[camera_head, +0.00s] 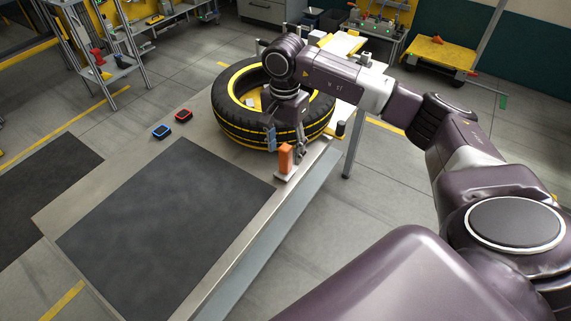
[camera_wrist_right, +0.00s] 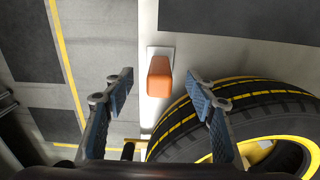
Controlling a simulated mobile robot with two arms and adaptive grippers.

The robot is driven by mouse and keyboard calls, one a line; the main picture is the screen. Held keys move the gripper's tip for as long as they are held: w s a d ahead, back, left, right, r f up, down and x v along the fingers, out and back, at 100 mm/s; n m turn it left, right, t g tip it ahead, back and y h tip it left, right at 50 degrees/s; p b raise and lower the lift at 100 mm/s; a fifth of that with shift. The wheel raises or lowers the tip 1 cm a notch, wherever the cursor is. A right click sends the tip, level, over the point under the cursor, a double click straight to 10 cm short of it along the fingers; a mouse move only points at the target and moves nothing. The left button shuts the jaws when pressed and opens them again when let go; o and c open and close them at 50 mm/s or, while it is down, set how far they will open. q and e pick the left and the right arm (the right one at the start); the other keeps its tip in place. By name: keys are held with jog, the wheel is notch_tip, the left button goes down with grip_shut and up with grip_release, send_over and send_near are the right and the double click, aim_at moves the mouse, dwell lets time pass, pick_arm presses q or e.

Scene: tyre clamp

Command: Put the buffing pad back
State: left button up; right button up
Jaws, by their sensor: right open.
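An orange block (camera_head: 286,157), which I take to be the buffing pad, stands upright on a small pale plate (camera_head: 287,177) at the table's right edge. In the right wrist view the orange block (camera_wrist_right: 159,77) shows between the fingers, with clear space on both sides. My right gripper (camera_head: 285,143) is open, pointing down over the block; it also shows in the wrist view (camera_wrist_right: 159,82). Nothing is in its grip. My left gripper is not in view.
A large black and yellow tyre (camera_head: 225,128) lies on the table close behind the block. A blue-rimmed piece (camera_head: 161,131) and a red-rimmed piece (camera_head: 184,116) lie left of the tyre. A dark mat (camera_head: 165,230) covers the near tabletop, clear of objects.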

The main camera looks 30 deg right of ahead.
jog(key=shift+r, duration=2.3)
jog(key=shift+f, duration=0.1)
